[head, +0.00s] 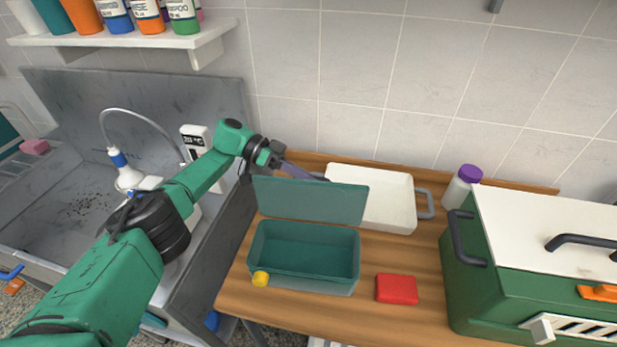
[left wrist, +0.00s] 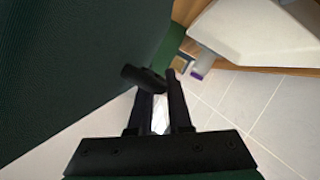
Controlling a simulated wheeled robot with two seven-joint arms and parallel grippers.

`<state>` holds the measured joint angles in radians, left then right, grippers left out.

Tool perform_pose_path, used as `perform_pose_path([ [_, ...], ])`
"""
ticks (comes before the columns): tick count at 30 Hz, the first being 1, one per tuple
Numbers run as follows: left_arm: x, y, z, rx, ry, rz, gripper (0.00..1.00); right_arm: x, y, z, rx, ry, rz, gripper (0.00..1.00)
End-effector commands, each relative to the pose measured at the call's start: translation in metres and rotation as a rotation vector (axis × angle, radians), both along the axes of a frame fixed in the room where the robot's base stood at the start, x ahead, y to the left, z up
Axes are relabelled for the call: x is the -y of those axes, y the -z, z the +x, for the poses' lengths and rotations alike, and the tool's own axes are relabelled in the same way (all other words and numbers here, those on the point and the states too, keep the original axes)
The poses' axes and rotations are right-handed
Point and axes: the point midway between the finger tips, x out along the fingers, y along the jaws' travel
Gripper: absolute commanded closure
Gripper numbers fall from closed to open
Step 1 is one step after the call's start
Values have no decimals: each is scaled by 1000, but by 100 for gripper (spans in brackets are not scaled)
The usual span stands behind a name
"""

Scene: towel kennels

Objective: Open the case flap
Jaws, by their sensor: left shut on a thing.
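The teal case (head: 303,275) stands on the wooden table with its inside visible and empty. Its flap (head: 312,202) stands raised along the back edge, leaning slightly back. My left gripper (head: 280,160) is at the flap's upper left, beyond its top edge, and its tips are partly hidden there. In the left wrist view the flap (left wrist: 65,65) fills the left side as a dark green surface. There the fingers (left wrist: 160,95) are close together around a short dark bar at the flap's edge. The exact grip is too dark to make out. My right gripper is not in view.
A white tray (head: 390,205) lies behind the flap. A green box with a white lid (head: 545,235) and a purple-capped bottle (head: 461,187) stand right. The sink (head: 75,195) is left.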

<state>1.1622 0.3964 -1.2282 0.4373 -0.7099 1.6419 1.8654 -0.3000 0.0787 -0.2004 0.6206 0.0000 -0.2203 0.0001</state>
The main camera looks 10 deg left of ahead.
Motion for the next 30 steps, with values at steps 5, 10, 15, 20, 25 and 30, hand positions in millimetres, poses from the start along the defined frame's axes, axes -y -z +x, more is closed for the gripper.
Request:
perform_pose_path([
  [5,0,2,-1,-3,2,3,70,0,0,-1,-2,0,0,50],
  [10,0,1,-1,-1,1,3,70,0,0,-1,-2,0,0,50],
  [15,0,-1,0,0,1,2,70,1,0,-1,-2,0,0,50],
  [20,-1,-18,0,4,2,1,70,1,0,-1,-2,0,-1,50],
  [25,-1,-53,0,6,2,2,70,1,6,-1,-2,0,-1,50],
  [30,-1,-98,0,7,2,1,70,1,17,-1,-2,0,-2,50],
])
